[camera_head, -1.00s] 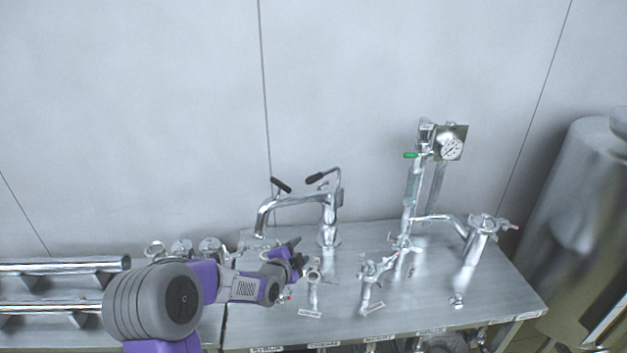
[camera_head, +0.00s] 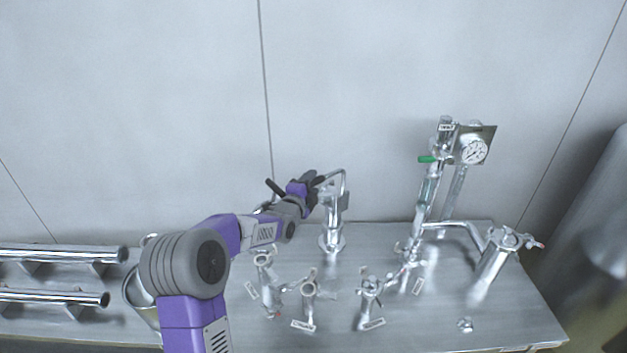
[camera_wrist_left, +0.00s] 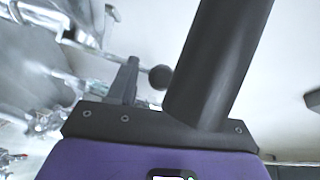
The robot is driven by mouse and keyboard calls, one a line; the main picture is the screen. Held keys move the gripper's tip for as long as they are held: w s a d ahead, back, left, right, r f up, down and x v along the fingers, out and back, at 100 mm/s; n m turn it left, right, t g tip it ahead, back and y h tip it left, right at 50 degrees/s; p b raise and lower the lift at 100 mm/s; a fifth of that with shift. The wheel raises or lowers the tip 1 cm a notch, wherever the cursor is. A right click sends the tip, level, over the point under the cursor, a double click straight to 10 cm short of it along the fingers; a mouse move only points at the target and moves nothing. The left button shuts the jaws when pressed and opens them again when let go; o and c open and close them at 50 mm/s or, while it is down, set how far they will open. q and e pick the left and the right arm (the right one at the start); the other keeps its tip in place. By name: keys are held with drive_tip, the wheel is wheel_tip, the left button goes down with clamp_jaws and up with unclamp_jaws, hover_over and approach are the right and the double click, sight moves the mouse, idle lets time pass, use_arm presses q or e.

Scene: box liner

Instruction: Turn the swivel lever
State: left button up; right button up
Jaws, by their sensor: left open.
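A chrome swivel faucet (camera_head: 332,225) stands on the steel table, with a curved pipe at its top. My left gripper (camera_head: 313,188) is raised at the right lever and hides part of the faucet's spout. In the left wrist view, the gripper (camera_wrist_left: 160,85) is open, and a round dark lever end (camera_wrist_left: 160,77) shows between its fingers. I cannot tell whether they touch. My right gripper is not in view.
The steel table (camera_head: 400,330) holds several small labelled valves in front of the faucet. A gauge (camera_head: 474,151) on a column with a green handle (camera_head: 427,159) stands to the right. Horizontal pipes (camera_head: 60,253) lie at left. A plain wall is behind.

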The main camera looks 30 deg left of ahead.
use_arm(q)
drive_tip(key=shift+w+a, duration=0.1)
drive_tip(key=shift+w, duration=0.6)
drive_tip(key=shift+f, duration=0.1)
drive_tip(key=shift+c, duration=0.3)
clamp_jaws()
